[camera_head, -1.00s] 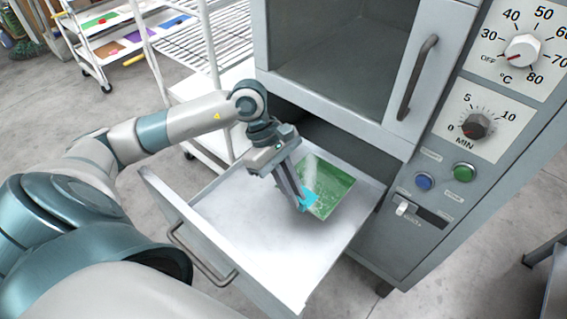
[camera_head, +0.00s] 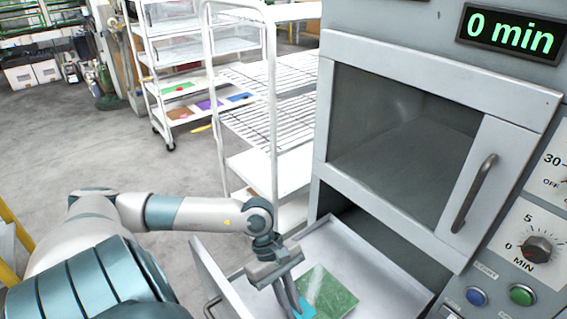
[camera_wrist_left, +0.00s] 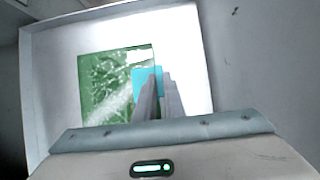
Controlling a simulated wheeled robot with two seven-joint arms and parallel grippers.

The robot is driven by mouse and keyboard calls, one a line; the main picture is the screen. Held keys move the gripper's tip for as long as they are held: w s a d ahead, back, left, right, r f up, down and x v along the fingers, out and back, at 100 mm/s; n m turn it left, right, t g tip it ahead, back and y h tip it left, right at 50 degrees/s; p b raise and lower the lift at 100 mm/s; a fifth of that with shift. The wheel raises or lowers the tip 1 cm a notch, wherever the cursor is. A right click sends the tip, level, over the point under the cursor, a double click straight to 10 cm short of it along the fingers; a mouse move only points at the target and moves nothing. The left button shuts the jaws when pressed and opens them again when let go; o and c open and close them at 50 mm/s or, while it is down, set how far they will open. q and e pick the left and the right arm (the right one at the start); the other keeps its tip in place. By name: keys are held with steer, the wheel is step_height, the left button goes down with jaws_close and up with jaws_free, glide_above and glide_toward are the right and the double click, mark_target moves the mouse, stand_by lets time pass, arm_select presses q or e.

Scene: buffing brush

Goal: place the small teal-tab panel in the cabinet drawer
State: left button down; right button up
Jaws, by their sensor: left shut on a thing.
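The small panel (camera_head: 330,291) is a green board with a teal tab (camera_head: 305,309) on its near edge. It is inside the open cabinet drawer (camera_head: 375,262), over the drawer floor; I cannot tell whether it touches the floor. My left gripper (camera_head: 297,306) reaches down into the drawer and is shut on the teal tab. The left wrist view shows the panel (camera_wrist_left: 104,88) left of the fingers (camera_wrist_left: 160,98) and the teal tab (camera_wrist_left: 141,74) at them, within the drawer's walls (camera_wrist_left: 30,75). My right gripper is not in view.
The cabinet's upper door (camera_head: 400,130) with its handle (camera_head: 474,193) is shut above the drawer. Knobs and blue and green buttons (camera_head: 522,294) are at the right. White wire racks (camera_head: 265,100) stand behind the drawer. Grey floor (camera_head: 90,160) is clear at the left.

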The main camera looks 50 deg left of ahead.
arm_select(q)
steer(key=shift+s+a+f, duration=0.5)
steer(key=shift+s+a, duration=0.05)
steer(key=shift+s, duration=0.2)
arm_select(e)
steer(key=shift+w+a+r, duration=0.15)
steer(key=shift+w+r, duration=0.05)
arm_select(q)
steer(key=shift+f, duration=0.15)
step_height(320, 180, down, 3)
steer(key=shift+r+p, duration=0.15)
steer(key=shift+p, duration=0.4)
steer(key=shift+f, duration=0.55)
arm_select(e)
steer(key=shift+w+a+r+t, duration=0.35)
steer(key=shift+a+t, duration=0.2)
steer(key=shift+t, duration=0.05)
arm_select(q)
steer(key=shift+f, duration=0.1)
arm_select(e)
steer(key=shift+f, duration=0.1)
